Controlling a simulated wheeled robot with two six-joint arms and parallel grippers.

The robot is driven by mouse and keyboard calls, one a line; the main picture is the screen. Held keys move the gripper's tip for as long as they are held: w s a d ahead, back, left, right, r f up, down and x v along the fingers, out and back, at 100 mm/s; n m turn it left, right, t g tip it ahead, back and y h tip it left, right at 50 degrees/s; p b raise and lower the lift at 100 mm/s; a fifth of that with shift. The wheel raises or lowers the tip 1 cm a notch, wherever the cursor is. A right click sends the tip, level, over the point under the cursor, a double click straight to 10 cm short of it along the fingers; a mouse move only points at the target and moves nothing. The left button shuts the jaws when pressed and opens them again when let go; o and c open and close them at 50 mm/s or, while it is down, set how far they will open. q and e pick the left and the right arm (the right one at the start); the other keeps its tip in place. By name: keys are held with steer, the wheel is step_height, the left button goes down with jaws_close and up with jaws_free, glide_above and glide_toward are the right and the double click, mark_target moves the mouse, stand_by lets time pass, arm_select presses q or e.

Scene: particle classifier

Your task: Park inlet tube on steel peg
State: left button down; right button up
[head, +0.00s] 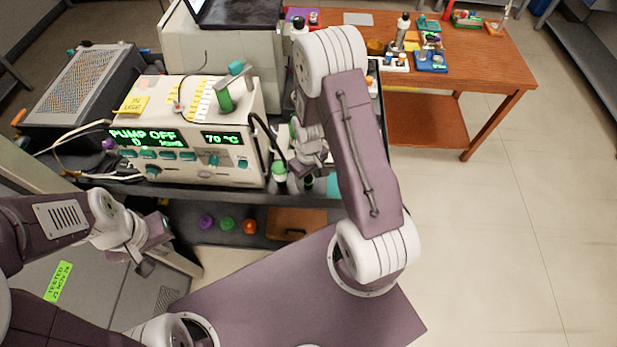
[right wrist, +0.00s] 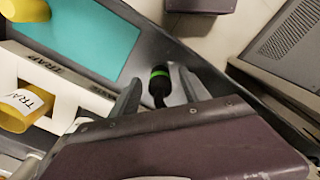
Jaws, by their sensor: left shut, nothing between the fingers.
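A black tube end with a green band (right wrist: 159,78) shows in the right wrist view, and I take it for the inlet tube. It lies between the two grey fingers of my right gripper (right wrist: 160,84), with a visible gap on both sides. In the head view a black hose (head: 262,128) curves down the right side of the pump unit (head: 190,130), whose display reads "PUMP OFF" and "70 °C". My right wrist hides part of that area. I cannot make out the steel peg. My left gripper (head: 146,266) is shut and empty, low at the left.
A green-capped item (head: 279,171) stands at the pump's right front corner. A teal pad (right wrist: 90,35) and a white rack labelled TRAP (right wrist: 60,80) lie left of my right gripper. Coloured knobs (head: 227,224) sit on the lower shelf. The wooden table (head: 480,75) is behind, right.

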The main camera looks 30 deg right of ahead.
mark_target(309, 177)
step_height(309, 177, up, 9)
steer(key=shift+r, duration=0.1)
stand_by(0.3)
stand_by(0.5)
